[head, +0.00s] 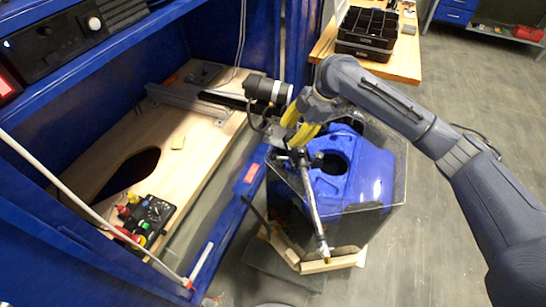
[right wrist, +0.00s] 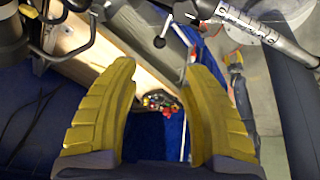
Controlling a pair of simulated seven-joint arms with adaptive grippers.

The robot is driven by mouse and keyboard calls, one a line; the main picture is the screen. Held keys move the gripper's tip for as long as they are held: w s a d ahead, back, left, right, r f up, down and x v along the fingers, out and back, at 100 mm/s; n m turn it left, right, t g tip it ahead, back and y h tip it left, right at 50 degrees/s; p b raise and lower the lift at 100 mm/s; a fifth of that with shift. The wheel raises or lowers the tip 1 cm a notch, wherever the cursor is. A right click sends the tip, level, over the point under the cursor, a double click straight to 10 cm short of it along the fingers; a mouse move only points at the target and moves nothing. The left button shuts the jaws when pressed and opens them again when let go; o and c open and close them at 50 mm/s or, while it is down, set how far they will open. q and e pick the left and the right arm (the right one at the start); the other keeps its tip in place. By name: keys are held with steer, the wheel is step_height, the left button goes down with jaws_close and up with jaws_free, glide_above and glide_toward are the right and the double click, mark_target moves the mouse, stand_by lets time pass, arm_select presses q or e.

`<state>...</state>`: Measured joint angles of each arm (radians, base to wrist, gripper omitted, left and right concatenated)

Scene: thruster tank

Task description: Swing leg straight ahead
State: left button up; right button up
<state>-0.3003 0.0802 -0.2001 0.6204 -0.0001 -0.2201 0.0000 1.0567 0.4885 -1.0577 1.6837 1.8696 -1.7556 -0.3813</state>
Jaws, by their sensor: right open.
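A slim metal leg (head: 312,205) slants down across the front of the clear-walled tank (head: 398,180), its lower end near the wooden base. A similar metal rod (right wrist: 275,32) crosses the top right of the right wrist view. A black cylinder (head: 268,90) sits at the end of a dark rail, above the tank's back left corner. My right gripper (head: 293,128), with yellow fingers, is close to the leg's upper end and below the cylinder. In the right wrist view its fingers (right wrist: 160,72) are spread, with nothing held between them. My left gripper is not in view.
A blue body (head: 365,178) with a dark round hole sits in the tank. A control box (head: 147,216) with coloured buttons lies on the wooden bench (head: 205,150) inside the blue frame. Black trays (head: 367,30) stand on a table behind. The grey floor at right is clear.

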mark_target(275, 155)
steer(key=x, duration=1.4)
steer(key=shift+c, duration=0.4)
jaws_close()
